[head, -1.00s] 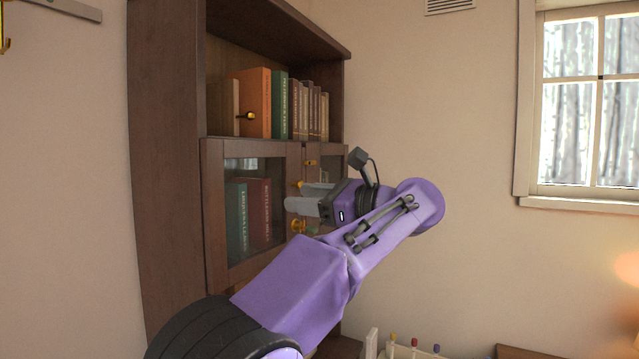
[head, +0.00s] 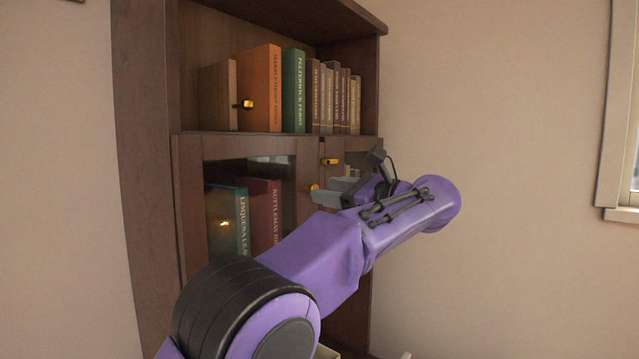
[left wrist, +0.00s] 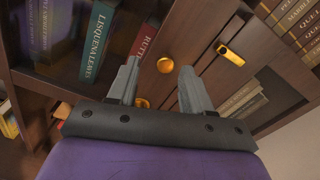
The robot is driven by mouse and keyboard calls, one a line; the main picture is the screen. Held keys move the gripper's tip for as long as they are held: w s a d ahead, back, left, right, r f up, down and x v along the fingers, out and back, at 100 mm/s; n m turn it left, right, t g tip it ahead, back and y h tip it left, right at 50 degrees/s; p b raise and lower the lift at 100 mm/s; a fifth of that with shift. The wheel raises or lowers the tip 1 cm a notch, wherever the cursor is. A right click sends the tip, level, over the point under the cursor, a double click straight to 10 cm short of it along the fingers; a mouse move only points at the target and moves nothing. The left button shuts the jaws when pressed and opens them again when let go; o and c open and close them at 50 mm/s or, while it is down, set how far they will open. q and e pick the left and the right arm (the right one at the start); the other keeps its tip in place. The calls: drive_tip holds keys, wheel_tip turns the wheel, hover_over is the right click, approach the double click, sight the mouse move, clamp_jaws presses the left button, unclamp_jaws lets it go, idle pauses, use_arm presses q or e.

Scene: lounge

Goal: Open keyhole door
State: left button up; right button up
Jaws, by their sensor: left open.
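The left glass door (head: 188,208) of the wooden cabinet is closed, with a dark frame. A round brass knob (head: 312,188) sits near its right edge; this knob (left wrist: 165,65) also shows in the left wrist view. Another brass fitting (left wrist: 142,102), lower on the door, is partly covered by my gripper; I cannot tell if it is the keyhole. My left gripper (head: 328,191) is open in front of the door edge. In the left wrist view its fingertips (left wrist: 158,70) appear on either side of the knob, with no visible contact. My right gripper is out of view.
A brass handle (head: 330,161) sits right of the knob, near the neighbouring narrow door. Several books (head: 293,92) and a small brass piece (head: 247,104) are on the open shelf above. Books (head: 262,215) stand behind the glass.

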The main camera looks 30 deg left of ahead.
use_arm(q)
drive_tip(key=a, duration=0.1)
drive_tip(key=w+a, duration=0.1)
drive_tip(key=a+p, duration=0.1)
drive_tip(key=a, duration=0.1)
drive_tip(key=shift+w+f, duration=0.3)
drive_tip(key=shift+f, duration=0.05)
drive_tip(key=shift+s+r, duration=0.1)
drive_tip(key=shift+s, duration=0.1)
drive_tip(key=c, duration=0.9)
drive_tip(key=shift+w+d+f, duration=0.1)
drive_tip(key=shift+w+f, duration=0.05)
drive_tip(key=shift+f, duration=0.05)
clamp_jaws()
